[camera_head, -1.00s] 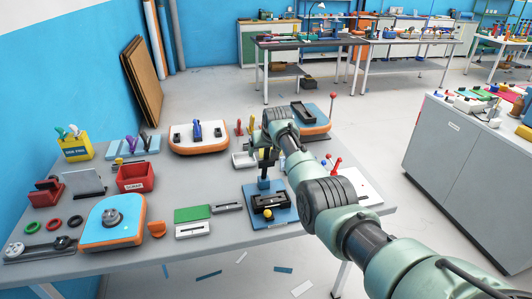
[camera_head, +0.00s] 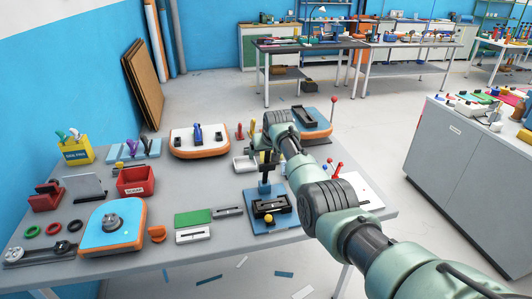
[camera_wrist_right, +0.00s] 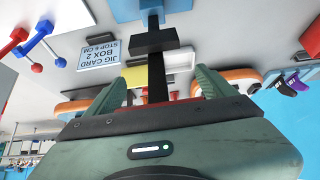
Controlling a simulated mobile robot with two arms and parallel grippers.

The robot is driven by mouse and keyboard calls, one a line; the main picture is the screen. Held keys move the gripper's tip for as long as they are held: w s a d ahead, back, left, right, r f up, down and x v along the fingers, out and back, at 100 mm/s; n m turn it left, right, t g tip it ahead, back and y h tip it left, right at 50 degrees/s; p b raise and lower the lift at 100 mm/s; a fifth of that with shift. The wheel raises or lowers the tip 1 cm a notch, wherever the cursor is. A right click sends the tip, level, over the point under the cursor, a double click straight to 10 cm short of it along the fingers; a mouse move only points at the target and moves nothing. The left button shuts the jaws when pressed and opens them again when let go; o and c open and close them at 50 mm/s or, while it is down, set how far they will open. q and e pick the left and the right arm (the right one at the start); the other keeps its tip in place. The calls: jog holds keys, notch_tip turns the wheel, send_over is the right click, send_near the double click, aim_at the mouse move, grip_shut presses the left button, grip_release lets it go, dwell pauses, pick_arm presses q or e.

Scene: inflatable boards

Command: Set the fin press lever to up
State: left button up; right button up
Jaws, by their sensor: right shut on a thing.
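The fin press (camera_head: 270,207) appears to be the black tool on a blue base near the table's right front, with a yellow ball at its front. A dark upright part (camera_head: 266,172) rises behind it to my right gripper (camera_head: 267,153). In the right wrist view, a black bar with a crosspiece (camera_wrist_right: 154,42) runs up between the fingers of my right gripper (camera_wrist_right: 160,82). The gripper is shut on this bar, which seems to be the press lever. The forearm hides part of the contact in the head view. My left gripper is not in view.
A white panel with red and blue knobs (camera_head: 362,190) stands right of the press, close to my arm. A jig card (camera_wrist_right: 98,54) shows in the wrist view. A green block (camera_head: 193,217) and a red scrap box (camera_head: 136,181) lie to the left.

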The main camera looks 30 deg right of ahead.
jog(key=shift+s+a+f, duration=0.1)
jog(key=shift+s+f, duration=0.15)
jog(key=shift+f, duration=0.2)
jog(key=o, duration=1.9)
jog(key=shift+o, duration=0.2)
jog(key=shift+w, duration=0.2)
jog(key=shift+r, duration=0.1)
jog(key=shift+s+r, duration=0.15)
jog(key=shift+r, duration=0.25)
jog(key=d+v, duration=0.1)
jog(key=v, duration=0.5)
jog(key=shift+s+a+r+b, duration=0.3)
jog(key=shift+s+a+b, duration=0.05)
jog(key=shift+a, duration=0.15)
